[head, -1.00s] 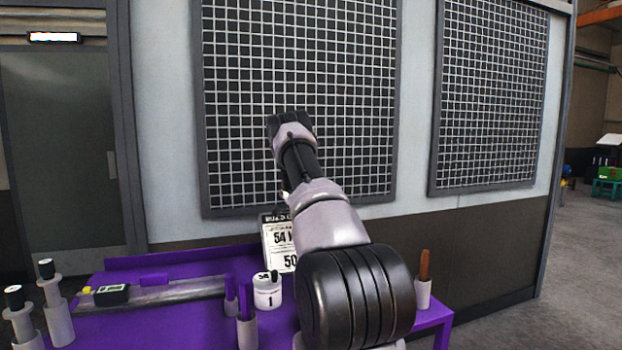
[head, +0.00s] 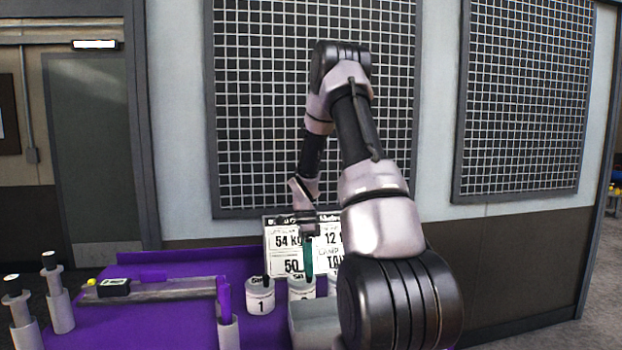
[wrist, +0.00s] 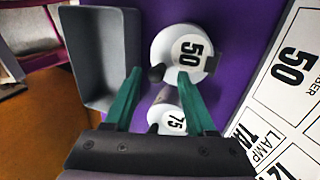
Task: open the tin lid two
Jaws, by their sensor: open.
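My gripper (wrist: 158,73) is open, its green fingers pointing down at the tins; it also shows in the head view (head: 308,258). A white tin with a lid marked 50 (wrist: 178,50) lies ahead in the wrist view, its dark knob (wrist: 157,73) between the fingertips in the picture. I cannot tell whether they touch it. A lid marked 75 (wrist: 170,121) lies nearer, between the fingers' bases in view. In the head view, tin 1 (head: 260,298) stands left of another white tin (head: 300,288), whose front number is hidden by the grey tray.
The grey tray (head: 312,332) stands in front of the tins, and is empty in the wrist view (wrist: 128,60). A sign board (head: 284,240) stands behind. Several posts (head: 58,300) are at the left of the purple table (head: 180,325). A mesh panel (head: 260,120) is on the wall.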

